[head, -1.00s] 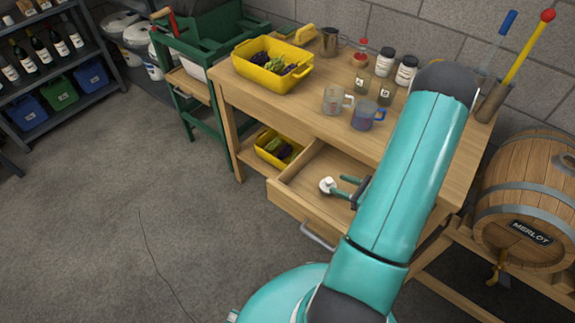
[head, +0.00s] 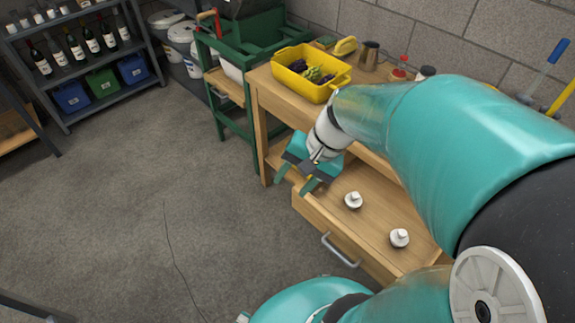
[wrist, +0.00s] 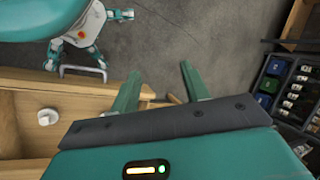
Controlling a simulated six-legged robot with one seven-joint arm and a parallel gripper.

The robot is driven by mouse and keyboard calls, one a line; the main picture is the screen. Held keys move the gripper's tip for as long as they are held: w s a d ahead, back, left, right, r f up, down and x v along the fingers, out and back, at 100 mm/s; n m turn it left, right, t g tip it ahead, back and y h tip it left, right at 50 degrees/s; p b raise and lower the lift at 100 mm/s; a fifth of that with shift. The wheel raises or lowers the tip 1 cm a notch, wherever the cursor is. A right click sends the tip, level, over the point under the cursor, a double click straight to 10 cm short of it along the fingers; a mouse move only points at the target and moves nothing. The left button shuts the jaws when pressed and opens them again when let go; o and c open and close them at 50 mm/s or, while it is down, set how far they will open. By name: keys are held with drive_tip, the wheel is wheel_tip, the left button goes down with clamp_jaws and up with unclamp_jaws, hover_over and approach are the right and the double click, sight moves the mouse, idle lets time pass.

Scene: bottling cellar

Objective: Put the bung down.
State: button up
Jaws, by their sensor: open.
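Two white bungs stand apart on the floor of the open wooden drawer (head: 372,222) in the head view. One bung (head: 353,201) is nearer the drawer's middle, the other bung (head: 399,238) further right. My gripper (head: 296,182) is open and empty, at the drawer's left end, left of both bungs and touching neither. In the wrist view the gripper's two fingers (wrist: 162,88) are spread with nothing between them. One bung (wrist: 47,116) shows there at the left, clear of the fingers.
The drawer's grey handle (head: 340,250) sticks out over the floor. On the workbench a yellow crate (head: 300,88) holds grapes, with a metal jug (head: 369,56) behind it. My arm hides much of the bench. A bottle shelf (head: 150,84) stands far left; open floor lies between.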

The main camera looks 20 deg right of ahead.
drive_tip(key=s+a+r+n+t+h, duration=0.3)
drive_tip(key=r+n+t+h, duration=0.1)
drive_tip(key=r+n, duration=0.3)
wheel_tip(320, 180, up, 3)
drive_tip(key=shift+s+f+n+h, duration=0.2)
drive_tip(key=shift+s+n+h, duration=0.2)
drive_tip(key=shift+h, duration=0.2)
drive_tip(key=shift+a, duration=0.1)
drive_tip(key=shift+c, duration=0.3)
